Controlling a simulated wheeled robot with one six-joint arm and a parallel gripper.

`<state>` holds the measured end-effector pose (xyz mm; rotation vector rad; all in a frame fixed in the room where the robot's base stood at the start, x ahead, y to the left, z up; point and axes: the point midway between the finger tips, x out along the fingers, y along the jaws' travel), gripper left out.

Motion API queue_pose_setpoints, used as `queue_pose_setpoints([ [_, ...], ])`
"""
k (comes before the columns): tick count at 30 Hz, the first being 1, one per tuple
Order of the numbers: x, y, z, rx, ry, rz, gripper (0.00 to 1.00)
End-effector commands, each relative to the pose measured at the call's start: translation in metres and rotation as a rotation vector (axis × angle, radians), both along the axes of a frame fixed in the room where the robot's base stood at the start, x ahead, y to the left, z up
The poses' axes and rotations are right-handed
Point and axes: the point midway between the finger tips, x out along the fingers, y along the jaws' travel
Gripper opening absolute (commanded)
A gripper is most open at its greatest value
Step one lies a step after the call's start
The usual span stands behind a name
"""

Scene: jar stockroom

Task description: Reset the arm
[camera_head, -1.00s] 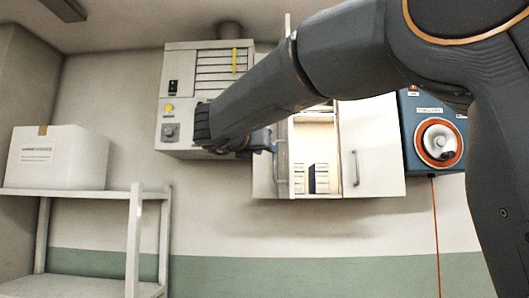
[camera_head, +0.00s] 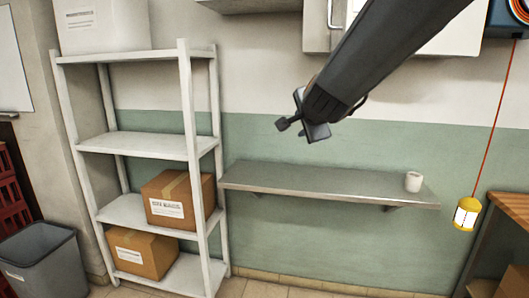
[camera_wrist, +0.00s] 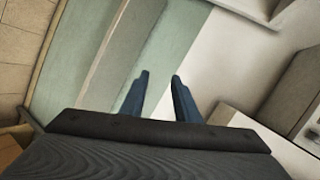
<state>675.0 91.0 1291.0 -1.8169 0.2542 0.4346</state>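My arm reaches in from the top right in the head view. My gripper (camera_head: 299,128) hangs at its end, in front of the green wall band and above the metal wall shelf (camera_head: 310,184). In the wrist view my two blue fingers (camera_wrist: 160,77) stand apart with nothing between them. The gripper is open and empty and touches nothing that I can see.
A white rack (camera_head: 190,110) with cardboard boxes (camera_head: 178,199) is at left, beside a grey bin (camera_head: 42,262). A yellow lantern (camera_head: 466,214) hangs on a red cord at right. A cabinet (camera_head: 405,30) is above.

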Motion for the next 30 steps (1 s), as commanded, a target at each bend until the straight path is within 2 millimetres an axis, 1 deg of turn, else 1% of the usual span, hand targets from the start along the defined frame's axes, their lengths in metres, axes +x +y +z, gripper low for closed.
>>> queue_pose_setpoints([
  [1, -0.015, -0.005, -0.034, -0.089, 0.07, 0.062, 0.29],
  [2, -0.025, -0.008, -0.052, -0.143, 0.112, 0.105, 0.29],
  [3, -0.04, -0.011, -0.076, -0.211, 0.167, 0.162, 0.29],
  [5, -0.063, -0.017, -0.11, -0.306, 0.246, 0.249, 0.29],
  [6, -0.08, -0.022, -0.131, -0.364, 0.3, 0.306, 0.29],
  [8, -0.107, -0.029, -0.162, -0.445, 0.378, 0.399, 0.29],
  [9, -0.125, -0.034, -0.181, -0.498, 0.43, 0.462, 0.29],
  [11, -0.156, -0.043, -0.208, -0.57, 0.508, 0.559, 0.29],
  [12, -0.176, -0.05, -0.225, -0.615, 0.558, 0.626, 0.29],
  [14, -0.206, -0.059, -0.246, -0.671, 0.627, 0.719, 0.29],
  [15, -0.225, -0.064, -0.257, -0.704, 0.668, 0.78, 0.29],
  [18, -0.265, -0.077, -0.279, -0.763, 0.753, 0.907, 0.29],
  [21, -0.291, -0.085, -0.29, -0.798, 0.805, 0.993, 0.29],
  [24, -0.304, -0.089, -0.295, -0.813, 0.831, 1.037, 0.29],
  [30, -0.307, -0.09, -0.296, -0.818, 0.836, 1.048, 0.29],
])
